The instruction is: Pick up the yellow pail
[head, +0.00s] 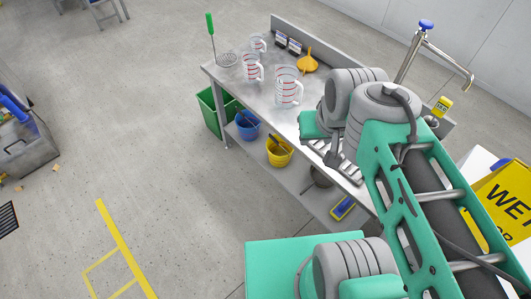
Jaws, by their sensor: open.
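The yellow pail (280,158) stands upright on the lower shelf of the steel bench, below the worktop's front edge. A dark handle or tool shows across its mouth. A blue pail (247,130) stands to its left on the same shelf, also with a dark handle or tool at its mouth. My green and grey arm fills the right side of the head view and passes over the right part of the bench. My gripper cannot be made out; the arm's end appears hidden behind its own links.
The bench worktop (238,83) overhangs the shelf and holds clear measuring jugs (287,88) and an orange funnel (307,62). A green bin (212,112) stands at the bench's left end. A blue-and-yellow item (342,208) lies low at right. Floor before the bench is clear.

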